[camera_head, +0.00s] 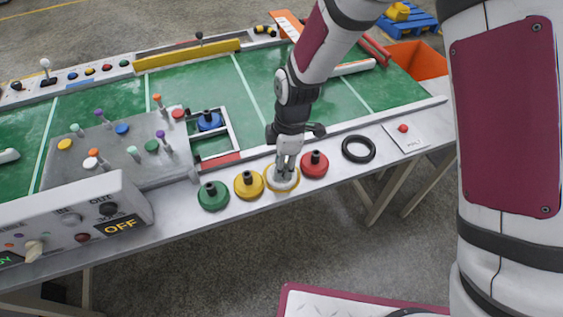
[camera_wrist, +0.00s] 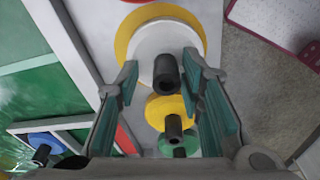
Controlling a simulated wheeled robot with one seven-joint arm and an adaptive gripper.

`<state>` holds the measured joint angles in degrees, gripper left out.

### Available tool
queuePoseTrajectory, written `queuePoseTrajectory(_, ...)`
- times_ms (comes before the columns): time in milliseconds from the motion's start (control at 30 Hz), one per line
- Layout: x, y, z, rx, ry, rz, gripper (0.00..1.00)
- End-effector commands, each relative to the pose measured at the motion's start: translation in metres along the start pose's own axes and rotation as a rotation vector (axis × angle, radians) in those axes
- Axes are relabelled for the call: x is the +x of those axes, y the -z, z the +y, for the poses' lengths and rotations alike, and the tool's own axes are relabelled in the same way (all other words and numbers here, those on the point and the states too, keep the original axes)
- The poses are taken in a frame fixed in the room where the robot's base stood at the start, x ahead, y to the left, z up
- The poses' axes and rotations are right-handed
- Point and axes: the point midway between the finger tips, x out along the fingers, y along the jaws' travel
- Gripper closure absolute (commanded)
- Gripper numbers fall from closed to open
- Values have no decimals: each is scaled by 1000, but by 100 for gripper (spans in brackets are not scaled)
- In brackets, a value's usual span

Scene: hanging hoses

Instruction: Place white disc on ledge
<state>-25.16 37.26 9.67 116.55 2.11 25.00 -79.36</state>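The white disc (camera_head: 283,184) lies on the grey front ledge (camera_head: 330,192) between the yellow disc (camera_head: 249,186) and the red disc (camera_head: 314,164). A yellow rim shows around it; I cannot tell whether this is another disc or a marking. In the wrist view the white disc (camera_wrist: 150,45) has an upright black knob (camera_wrist: 167,76). My gripper (camera_head: 284,165) points down over the white disc. Its open fingers, also in the wrist view (camera_wrist: 160,70), stand on either side of the knob, with gaps visible. The fingers partly hide the disc in the head view.
A green disc (camera_head: 213,196) stands left of the yellow one, and a black ring (camera_head: 358,149) lies right of the red one. A blue disc (camera_head: 209,121) sits in a white frame on the green table. A grey control box (camera_head: 75,215) is at the left.

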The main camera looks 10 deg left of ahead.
Motion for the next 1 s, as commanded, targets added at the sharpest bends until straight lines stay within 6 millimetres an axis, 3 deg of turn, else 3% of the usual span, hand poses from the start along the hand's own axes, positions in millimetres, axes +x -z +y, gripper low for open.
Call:
queuePoseTrajectory(300, -1, 0, 0, 0, 1, 0, 61)
queuePoseTrajectory(433, -11, 1, 0, 0, -2, 1, 61)
queuePoseTrajectory(800, -84, 0, 1, 0, -4, 1, 61)
queuePoseTrajectory(1000, -112, 0, 0, 0, -2, 0, 61)
